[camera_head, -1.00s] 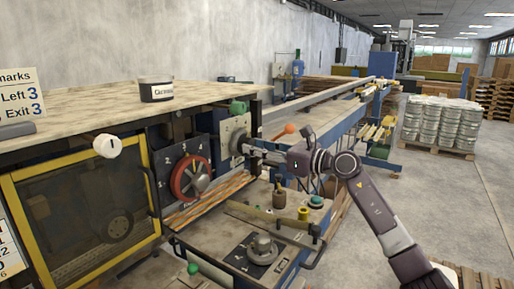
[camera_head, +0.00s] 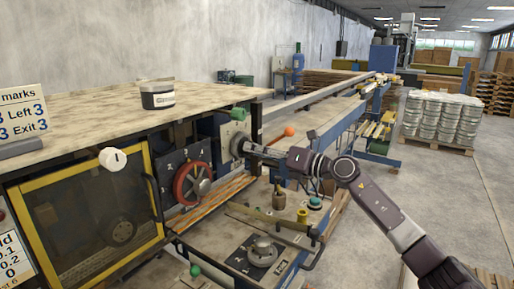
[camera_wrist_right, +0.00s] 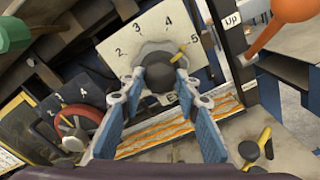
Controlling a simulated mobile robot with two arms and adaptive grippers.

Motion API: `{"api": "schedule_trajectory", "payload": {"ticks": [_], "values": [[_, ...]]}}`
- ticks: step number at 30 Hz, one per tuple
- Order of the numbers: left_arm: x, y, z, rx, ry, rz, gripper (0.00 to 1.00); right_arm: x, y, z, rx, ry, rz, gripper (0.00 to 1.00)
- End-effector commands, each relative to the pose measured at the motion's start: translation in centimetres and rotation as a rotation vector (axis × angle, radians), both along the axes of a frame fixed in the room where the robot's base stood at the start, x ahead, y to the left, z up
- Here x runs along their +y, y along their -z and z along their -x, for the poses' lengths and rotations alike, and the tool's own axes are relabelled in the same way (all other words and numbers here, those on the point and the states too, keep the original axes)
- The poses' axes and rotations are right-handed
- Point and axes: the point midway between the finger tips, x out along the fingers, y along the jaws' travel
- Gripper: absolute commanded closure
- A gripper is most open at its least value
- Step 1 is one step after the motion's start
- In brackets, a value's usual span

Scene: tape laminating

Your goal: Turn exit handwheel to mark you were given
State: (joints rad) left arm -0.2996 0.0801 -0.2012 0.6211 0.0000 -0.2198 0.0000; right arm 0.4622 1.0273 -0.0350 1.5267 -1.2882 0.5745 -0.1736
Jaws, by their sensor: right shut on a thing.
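A dark round handwheel hub (camera_wrist_right: 158,76) sits on a pale plate (camera_wrist_right: 120,52) numbered 2 to 6 in the right wrist view. Its yellow pointer (camera_wrist_right: 180,52) points near the 5. My right gripper (camera_head: 246,148) is shut on this handwheel, with its fingers on both sides of the hub; the grip hides part of the rim. The plate also shows in the head view (camera_head: 234,131). A sign (camera_head: 22,118) at the left reads "marks", "Left 3" and "Exit 3". My left gripper is not in view.
A red handwheel (camera_head: 191,182) with its own numbered dark plate is left of my gripper. A lower dial (camera_head: 262,252), an orange-knobbed lever (camera_head: 289,131) and a green knob (camera_head: 238,114) are close by. A labelled jar (camera_head: 157,96) stands on the machine top.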

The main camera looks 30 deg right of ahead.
Motion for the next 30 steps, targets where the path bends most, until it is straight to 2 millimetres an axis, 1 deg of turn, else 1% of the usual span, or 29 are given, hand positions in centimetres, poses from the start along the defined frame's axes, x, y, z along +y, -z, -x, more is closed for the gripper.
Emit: {"api": "schedule_trajectory", "payload": {"ticks": [6,19,20,21,24,30], "values": [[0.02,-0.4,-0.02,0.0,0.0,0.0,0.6,-0.13,-0.16,-0.01,0.015,0.003,-0.044,0.94],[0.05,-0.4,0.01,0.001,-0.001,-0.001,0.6,-0.12,-0.13,-0.02,0.018,0.002,-0.053,0.94],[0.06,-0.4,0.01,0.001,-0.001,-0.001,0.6,-0.12,-0.13,-0.02,0.018,0.002,-0.053,0.67],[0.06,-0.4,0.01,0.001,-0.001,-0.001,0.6,-0.11,-0.13,-0.01,0.018,0.002,-0.052,0.63],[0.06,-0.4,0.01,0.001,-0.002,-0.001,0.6,-0.09,-0.1,-0.02,0.019,0.002,-0.052,0.53],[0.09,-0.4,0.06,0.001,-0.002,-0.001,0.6,-0.05,-0.05,-0.01,0.019,0.001,-0.05,0.53]]}}
